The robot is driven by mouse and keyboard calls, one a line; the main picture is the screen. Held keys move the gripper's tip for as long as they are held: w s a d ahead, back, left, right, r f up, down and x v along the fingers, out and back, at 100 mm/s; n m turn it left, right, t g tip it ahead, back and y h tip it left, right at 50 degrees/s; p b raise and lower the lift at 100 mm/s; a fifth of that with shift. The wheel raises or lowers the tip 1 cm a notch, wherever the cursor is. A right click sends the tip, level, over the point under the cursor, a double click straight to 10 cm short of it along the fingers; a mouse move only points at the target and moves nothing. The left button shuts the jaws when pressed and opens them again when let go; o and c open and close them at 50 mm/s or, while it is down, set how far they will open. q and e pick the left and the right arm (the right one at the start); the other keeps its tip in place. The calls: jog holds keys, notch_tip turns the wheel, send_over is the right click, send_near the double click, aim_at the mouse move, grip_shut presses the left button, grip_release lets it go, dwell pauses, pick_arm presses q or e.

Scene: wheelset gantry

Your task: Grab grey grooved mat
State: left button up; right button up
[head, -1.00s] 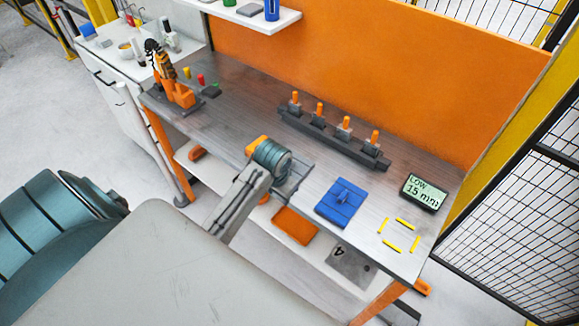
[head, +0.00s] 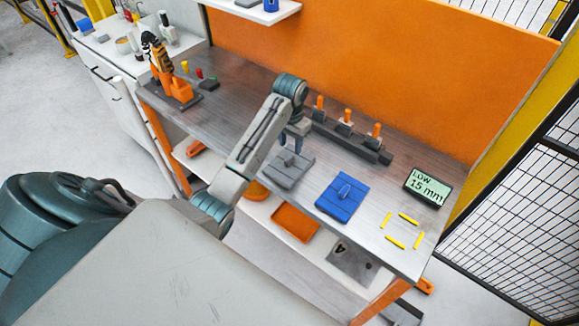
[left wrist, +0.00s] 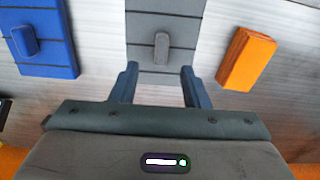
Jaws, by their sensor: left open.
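The grey grooved mat (head: 288,175) lies flat on the metal bench, left of the blue mat. In the left wrist view the grey mat (left wrist: 185,30) shows its cross grooves and an upright grey grip tab (left wrist: 161,48) in its middle. My left gripper (head: 291,144) is over the far part of the mat with its fingers pointing down. My right gripper is not in view.
The blue mat (head: 343,197) with its own tab lies to the right. An orange block (left wrist: 246,58) lies beside the grey mat in the left wrist view. A dark rack with orange-topped pegs (head: 345,141) stands behind. A display (head: 427,188) and yellow corner marks (head: 396,242) are at right.

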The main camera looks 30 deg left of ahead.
aim_at(289, 157)
pick_arm(q)
jog(key=shift+f, duration=0.4)
jog(key=shift+f+p, duration=0.2)
jog(key=shift+p, duration=0.3)
jog(key=f+p, duration=0.2)
jog(key=f, duration=0.2)
jog(key=shift+s+f, duration=0.15)
jog(key=shift+s, duration=0.05)
jog(key=shift+a+f, duration=0.1)
jog(key=shift+f, duration=0.1)
grip_shut()
